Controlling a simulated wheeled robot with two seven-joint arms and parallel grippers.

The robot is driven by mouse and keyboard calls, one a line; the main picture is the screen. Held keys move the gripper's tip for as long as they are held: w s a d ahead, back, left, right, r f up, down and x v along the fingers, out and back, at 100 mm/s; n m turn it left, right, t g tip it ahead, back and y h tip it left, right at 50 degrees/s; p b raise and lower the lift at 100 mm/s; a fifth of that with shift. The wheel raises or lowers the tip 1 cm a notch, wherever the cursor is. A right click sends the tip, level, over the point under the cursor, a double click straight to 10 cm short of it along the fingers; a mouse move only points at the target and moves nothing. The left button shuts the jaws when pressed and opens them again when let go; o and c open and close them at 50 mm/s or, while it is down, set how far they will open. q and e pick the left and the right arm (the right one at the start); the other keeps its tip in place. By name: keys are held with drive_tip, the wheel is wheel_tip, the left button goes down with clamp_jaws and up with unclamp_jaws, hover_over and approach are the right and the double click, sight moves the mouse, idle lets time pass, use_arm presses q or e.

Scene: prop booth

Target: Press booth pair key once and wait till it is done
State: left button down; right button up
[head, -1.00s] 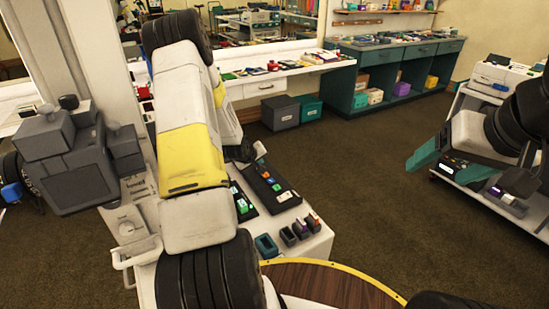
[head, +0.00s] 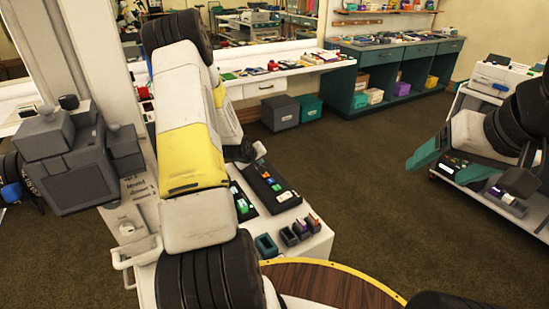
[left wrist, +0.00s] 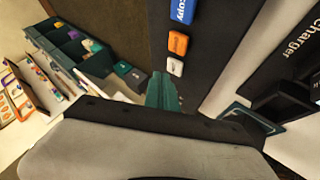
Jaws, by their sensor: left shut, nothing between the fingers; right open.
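A dark key panel (head: 268,183) lies on the white bench beyond my left forearm, with blue, orange, white and green keys on it. In the left wrist view a blue key (left wrist: 182,10) marked "copy", an orange key (left wrist: 178,43) and a white key (left wrist: 174,66) sit in a row on a dark panel. I cannot read which one is the pair key. My left gripper (left wrist: 164,92) is shut and empty, its teal tips just below the white key in the picture; contact cannot be told. My right gripper (head: 428,155) is open and empty, off to the right.
A second dark panel (head: 242,203) with green keys lies beside the first. A teal tray (head: 266,246) and small holders (head: 300,229) stand at the bench's near end. A round wooden table (head: 335,284) is in front. Carpet is clear between bench and right-hand cart (head: 510,205).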

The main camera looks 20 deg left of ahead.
idle(0.4)
use_arm(q)
drive_tip(key=shift+f, duration=0.4)
drive_tip(key=shift+f, duration=0.4)
idle(0.5)
drive_tip(key=shift+r, duration=0.8)
drive_tip(key=shift+r, duration=2.5)
